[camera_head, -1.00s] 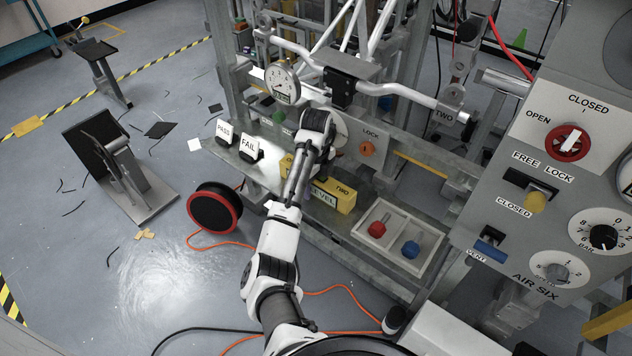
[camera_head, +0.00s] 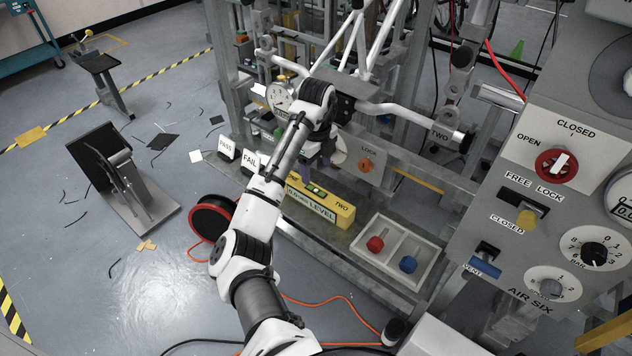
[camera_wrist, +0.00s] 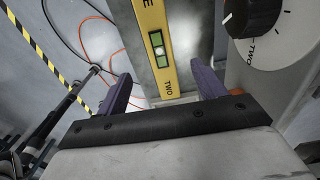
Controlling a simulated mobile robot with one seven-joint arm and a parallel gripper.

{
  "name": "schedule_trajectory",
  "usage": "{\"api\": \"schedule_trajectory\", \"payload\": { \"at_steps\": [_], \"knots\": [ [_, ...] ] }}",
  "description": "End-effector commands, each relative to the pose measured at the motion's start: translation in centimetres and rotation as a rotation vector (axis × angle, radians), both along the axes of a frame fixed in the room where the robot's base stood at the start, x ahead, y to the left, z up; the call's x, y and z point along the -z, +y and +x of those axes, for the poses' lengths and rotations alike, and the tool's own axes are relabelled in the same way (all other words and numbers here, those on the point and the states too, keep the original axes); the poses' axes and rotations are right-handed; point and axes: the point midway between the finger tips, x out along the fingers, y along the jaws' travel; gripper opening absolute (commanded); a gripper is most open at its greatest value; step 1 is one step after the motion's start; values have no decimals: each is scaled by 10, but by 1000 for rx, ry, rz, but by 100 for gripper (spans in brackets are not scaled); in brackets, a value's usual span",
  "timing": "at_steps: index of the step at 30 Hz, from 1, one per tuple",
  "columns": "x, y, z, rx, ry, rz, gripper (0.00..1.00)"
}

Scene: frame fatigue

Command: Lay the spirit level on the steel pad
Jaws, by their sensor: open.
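The spirit level (camera_head: 343,215) is a long yellow bar marked LEVEL TWO with a green vial. It lies on the grey bench ledge, its left part behind my arm. In the wrist view its vial and TWO end (camera_wrist: 152,28) show ahead, between the lines of my fingers. My gripper (camera_head: 319,152) is above the level in the head view, partly hidden by my wrist. Its two purple fingers (camera_wrist: 162,88) are open with nothing held. A flat grey plate on the black clamp of the white frame is partly behind my wrist; I cannot tell whether it is the steel pad.
A tray (camera_head: 437,262) with a red knob (camera_head: 375,244) and a blue knob (camera_head: 408,264) stands right of the level. PASS (camera_head: 227,149) and FAIL (camera_head: 250,162) signs stand left. A dial gauge (camera_head: 281,96), white frame tubes and a control panel (camera_head: 545,215) crowd the arm.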

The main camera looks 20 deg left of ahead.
Motion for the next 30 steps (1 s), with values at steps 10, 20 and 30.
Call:
{"api": "schedule_trajectory", "payload": {
  "at_steps": [10,20,30],
  "knots": [
    [-6,0,-2,-1,-1,3,69],
    [37,-3,-3,-2,6,-6,69],
    [75,-1,-3,-1,3,-2,69]
  ]
}}
